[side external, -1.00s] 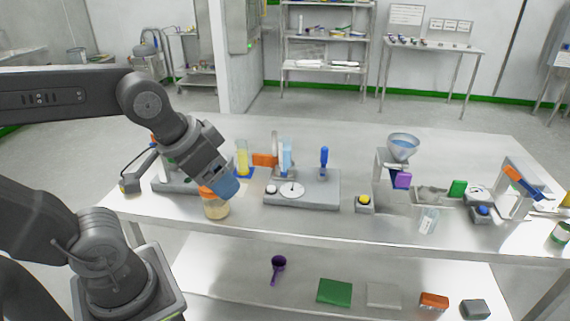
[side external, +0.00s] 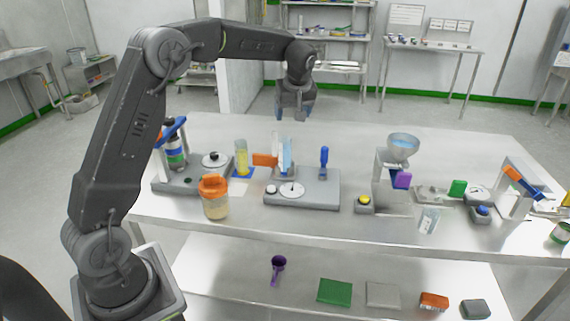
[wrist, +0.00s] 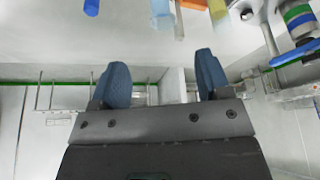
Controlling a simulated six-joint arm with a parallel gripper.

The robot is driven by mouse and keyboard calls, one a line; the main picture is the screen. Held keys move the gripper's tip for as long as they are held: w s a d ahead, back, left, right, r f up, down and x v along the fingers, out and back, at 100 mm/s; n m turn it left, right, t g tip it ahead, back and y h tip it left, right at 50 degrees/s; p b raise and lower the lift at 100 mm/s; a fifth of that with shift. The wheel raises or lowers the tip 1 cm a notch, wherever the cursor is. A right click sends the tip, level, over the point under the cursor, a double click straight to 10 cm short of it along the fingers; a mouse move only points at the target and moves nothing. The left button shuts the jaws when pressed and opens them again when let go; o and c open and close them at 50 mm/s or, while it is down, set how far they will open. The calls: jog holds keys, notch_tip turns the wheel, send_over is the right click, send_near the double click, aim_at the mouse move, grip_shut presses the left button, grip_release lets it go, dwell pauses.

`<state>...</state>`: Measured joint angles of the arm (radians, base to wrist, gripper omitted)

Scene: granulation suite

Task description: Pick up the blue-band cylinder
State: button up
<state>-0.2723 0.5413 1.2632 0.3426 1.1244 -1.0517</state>
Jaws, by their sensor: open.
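A cylinder with blue and green bands (side external: 175,150) stands upright in a stand at the left of the table. It also shows at the upper right of the wrist view (wrist: 298,16). A tall pale-blue cylinder (side external: 287,152) stands near the table's middle; I cannot tell for certain which one the task names. A yellow cylinder (side external: 241,157) stands on a blue base to its left. My gripper (side external: 292,115) is open and empty, raised near the table's back edge, apart from all of these. Its two blue fingers (wrist: 165,75) have nothing between them.
An orange-lidded jar (side external: 215,197) stands at the front left. An orange block (side external: 265,159), a grey device with a dial (side external: 315,190) and a blue-handled tool (side external: 324,158) crowd the middle. A funnel stand (side external: 403,148) is to the right. The table's back strip looks clear.

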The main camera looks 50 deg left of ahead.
send_near(285, 143)
notch_tip(285, 143, down, 5)
jog(key=w+a, duration=0.2)
jog(key=a, duration=0.1)
jog(key=shift+n, duration=0.4)
jog(key=shift+x, duration=3.05)
jog(key=shift+s, duration=0.2)
jog(key=shift+c, duration=0.4)
jog(key=c, duration=1.2)
grip_shut()
jog(key=shift+r, duration=0.1)
